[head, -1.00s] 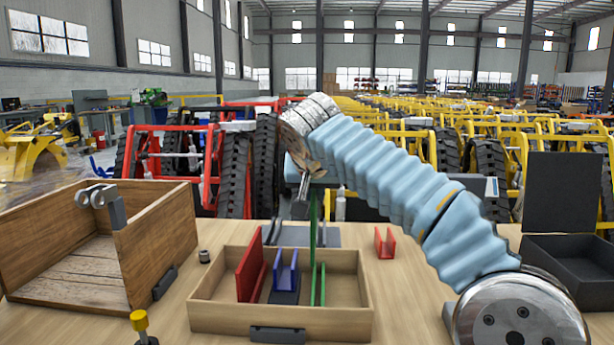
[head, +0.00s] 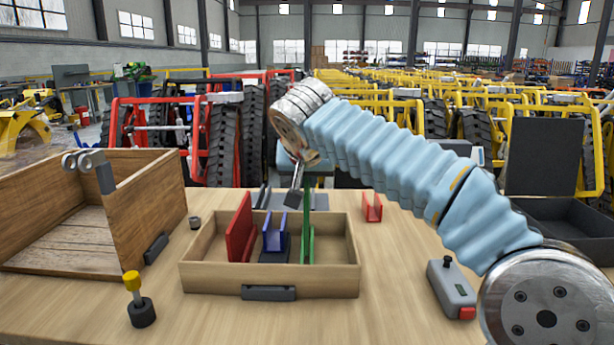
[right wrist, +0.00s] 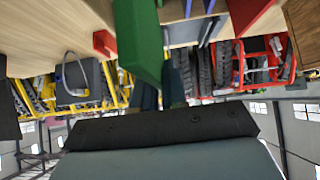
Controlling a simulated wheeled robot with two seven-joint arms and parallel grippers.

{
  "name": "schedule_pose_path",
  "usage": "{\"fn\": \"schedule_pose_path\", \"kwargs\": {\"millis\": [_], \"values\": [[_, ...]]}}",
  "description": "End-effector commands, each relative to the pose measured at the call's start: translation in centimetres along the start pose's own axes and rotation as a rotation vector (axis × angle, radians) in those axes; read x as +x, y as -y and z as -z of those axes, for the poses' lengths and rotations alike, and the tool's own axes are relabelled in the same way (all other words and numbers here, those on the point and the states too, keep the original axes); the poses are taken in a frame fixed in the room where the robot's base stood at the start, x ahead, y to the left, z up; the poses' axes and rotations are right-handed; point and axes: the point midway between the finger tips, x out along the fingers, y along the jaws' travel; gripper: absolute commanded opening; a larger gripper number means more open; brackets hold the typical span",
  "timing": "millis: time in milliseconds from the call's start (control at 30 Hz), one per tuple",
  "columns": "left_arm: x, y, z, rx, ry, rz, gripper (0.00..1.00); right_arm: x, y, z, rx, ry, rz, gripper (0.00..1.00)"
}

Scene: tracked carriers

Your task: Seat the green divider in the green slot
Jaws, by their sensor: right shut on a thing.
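My right gripper (head: 303,186) is above the back part of the wooden tray (head: 205,276), shut on the green divider (head: 308,192), a thin panel held upright. The divider also shows large in the right wrist view (right wrist: 138,40). The green slot (head: 312,243) is a pair of thin green rails in the right half of the tray. The divider's lower edge lines up closely with the rails in the head view. I cannot tell whether it is between them or behind them. My left gripper is not in view.
A red divider (head: 239,232) and a blue channel (head: 275,238) stand in the tray, left of the green slot. A red channel (head: 372,208) lies behind right. A wooden crate (head: 150,205), a yellow-topped knob (head: 133,283) and a grey control box (head: 450,288) stand around the tray.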

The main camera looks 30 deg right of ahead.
Motion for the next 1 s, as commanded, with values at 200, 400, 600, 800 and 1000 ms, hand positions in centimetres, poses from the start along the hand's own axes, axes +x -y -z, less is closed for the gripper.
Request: {"fn": "schedule_pose_path", "kwargs": {"millis": [200, 400, 600, 800, 1000], "values": [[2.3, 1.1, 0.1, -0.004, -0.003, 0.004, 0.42, 2.0, 0.0, -2.0, 0.0, 0.0, 0.0, 0.0], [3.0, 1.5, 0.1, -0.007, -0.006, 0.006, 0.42, 2.6, 0.0, -2.6, 0.0, 0.0, 0.0, 0.0], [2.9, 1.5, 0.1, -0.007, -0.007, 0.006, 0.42, 2.6, 0.0, -2.6, 0.0, 0.0, 0.0, 0.0], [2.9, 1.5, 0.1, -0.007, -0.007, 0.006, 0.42, 2.6, 0.0, -2.6, 0.0, 0.0, 0.0, 0.0], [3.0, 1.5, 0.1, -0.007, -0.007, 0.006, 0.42, 2.6, 0.0, -2.6, 0.0, 0.0, 0.0, 0.0]]}}
